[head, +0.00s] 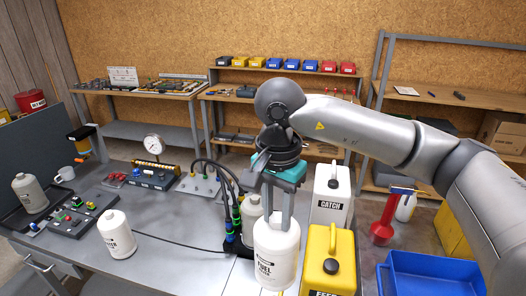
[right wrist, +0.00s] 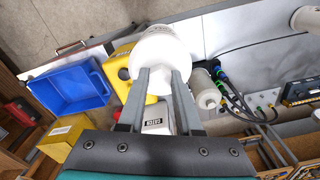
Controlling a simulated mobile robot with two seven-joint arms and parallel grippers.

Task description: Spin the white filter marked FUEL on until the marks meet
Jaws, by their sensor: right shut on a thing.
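The white filter marked FUEL (head: 276,262) is upright below my right gripper in the head view. My right gripper (head: 278,222) points down and is shut on the filter's narrower top. In the right wrist view the filter (right wrist: 162,55) is between the tips of my right gripper (right wrist: 161,74), its label mostly turned away. I cannot make out any alignment marks. Whether the filter's base touches anything is hidden. A similar pale filter (head: 252,206) is partly hidden behind it, beside a black block with blue and green fittings (head: 234,232). My left gripper is not in view.
A white CATCH can (head: 330,197) and a yellow can (head: 328,262) stand close right of the filter. A blue bin (head: 432,276) is further right. Another white bottle-shaped filter (head: 117,236) and a gauge unit (head: 153,172) stand on the grey bench. Black hoses arch near the fittings.

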